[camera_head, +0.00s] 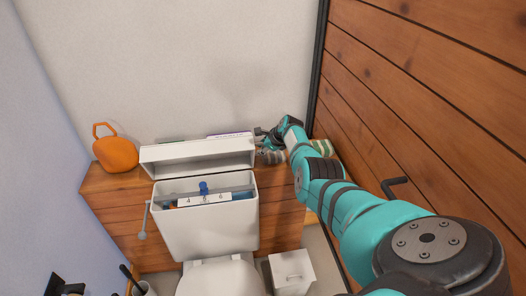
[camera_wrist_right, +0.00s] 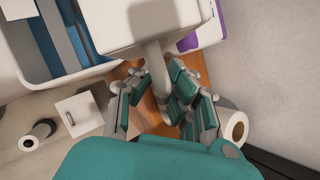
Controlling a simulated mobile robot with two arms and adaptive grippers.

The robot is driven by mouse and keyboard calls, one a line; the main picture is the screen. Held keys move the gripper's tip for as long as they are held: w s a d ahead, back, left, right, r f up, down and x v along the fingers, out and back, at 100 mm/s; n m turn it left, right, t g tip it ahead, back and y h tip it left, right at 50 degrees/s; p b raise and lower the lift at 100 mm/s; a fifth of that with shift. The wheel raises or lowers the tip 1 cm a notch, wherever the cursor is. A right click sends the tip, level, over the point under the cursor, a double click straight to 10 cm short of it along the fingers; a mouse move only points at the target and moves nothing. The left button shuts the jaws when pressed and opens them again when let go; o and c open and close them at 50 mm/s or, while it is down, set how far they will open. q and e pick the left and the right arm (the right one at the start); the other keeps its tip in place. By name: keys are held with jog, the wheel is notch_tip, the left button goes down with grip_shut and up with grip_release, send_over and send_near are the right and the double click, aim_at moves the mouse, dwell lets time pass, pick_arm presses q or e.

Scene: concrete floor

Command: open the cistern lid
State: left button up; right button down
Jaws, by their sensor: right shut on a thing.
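The white cistern lid (camera_head: 200,160) is raised off the cistern (camera_head: 207,228) and stands tilted up along its back side. The cistern's top is open, and blue parts, a bar and a numbered white label (camera_head: 203,199) show inside. My right gripper (camera_head: 266,146) is at the lid's right end. In the right wrist view, my right gripper (camera_wrist_right: 165,98) has its fingers around a pale rounded handle (camera_wrist_right: 157,72) on the lid (camera_wrist_right: 130,20). It is shut on this handle. My left gripper is not in view.
An orange vase (camera_head: 115,153) stands on the wooden shelf (camera_head: 112,190) left of the lid. Rolls (camera_head: 322,147) lie behind my right arm, close to the plank wall (camera_head: 430,110). A small white bin (camera_head: 290,272) stands right of the toilet.

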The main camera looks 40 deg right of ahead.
jog(key=shift+w+d, duration=0.15)
jog(key=shift+w, duration=0.15)
jog(key=shift+g, duration=0.3)
jog(key=c, duration=1.4)
grip_release()
jog(key=shift+s+d+r, duration=0.1)
jog(key=shift+s+r, duration=0.3)
jog(key=shift+r, duration=0.2)
jog(key=v, duration=1)
jog(key=shift+s+r, duration=0.2)
